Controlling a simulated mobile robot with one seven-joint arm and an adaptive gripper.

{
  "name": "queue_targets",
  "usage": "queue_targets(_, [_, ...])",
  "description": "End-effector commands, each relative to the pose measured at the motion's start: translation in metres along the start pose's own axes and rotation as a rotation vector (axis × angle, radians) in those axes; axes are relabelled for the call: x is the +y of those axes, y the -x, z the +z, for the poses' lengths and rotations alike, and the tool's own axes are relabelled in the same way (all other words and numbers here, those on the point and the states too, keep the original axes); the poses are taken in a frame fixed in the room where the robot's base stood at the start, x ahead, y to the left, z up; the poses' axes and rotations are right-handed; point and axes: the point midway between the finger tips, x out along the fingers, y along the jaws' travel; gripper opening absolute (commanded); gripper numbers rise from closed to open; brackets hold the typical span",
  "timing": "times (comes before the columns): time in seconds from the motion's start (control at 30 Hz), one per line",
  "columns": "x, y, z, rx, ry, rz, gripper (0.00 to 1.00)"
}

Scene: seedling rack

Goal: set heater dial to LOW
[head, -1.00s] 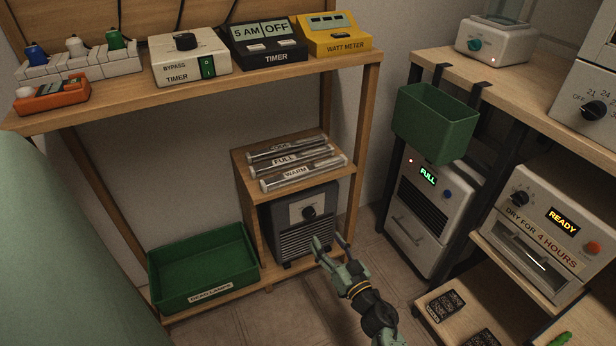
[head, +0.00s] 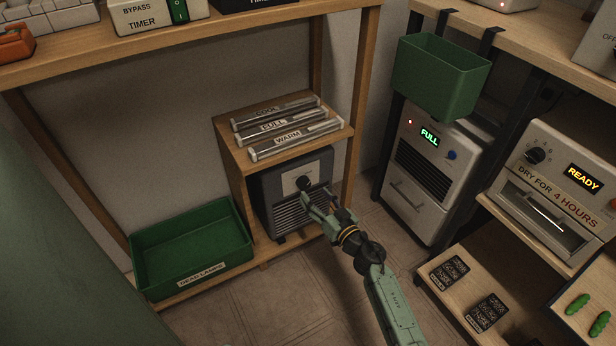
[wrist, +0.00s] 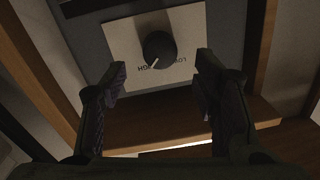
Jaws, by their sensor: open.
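The heater (head: 268,184) is a dark grey box with a slatted front, standing in the lower shelf bay. Its round black dial (wrist: 159,50) sits on a pale plate (wrist: 118,40), and it also shows in the head view (head: 303,183). In the wrist view the lettering is upside down, with LOW at right and what looks like HIGH at left, partly hidden. The dial's white mark points down-left, toward the left lettering. My gripper (wrist: 162,76) is open, its fingers on either side of the dial's line, short of it and apparently not touching. It also shows before the heater (head: 322,199).
Clear tubes labelled FULL and WARM (head: 288,134) lie on the shelf above the heater. A green DEAD LAMPS tray (head: 190,282) is at left. A wooden post (head: 354,165) stands close right of the heater. A white unit reading FULL (head: 415,205) is farther right.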

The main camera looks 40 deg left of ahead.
Motion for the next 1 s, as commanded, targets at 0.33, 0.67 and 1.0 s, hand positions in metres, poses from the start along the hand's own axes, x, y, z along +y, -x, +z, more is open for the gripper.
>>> queue_targets(0.33, [0.000, -0.041, 0.001, -0.001, 0.002, -0.002, 0.55])
queue_targets(0.67, [0.000, -0.050, 0.000, 0.000, 0.000, 0.001, 0.55])
queue_targets(1.0, [0.001, -0.050, 0.000, 0.000, 0.000, 0.001, 0.43])
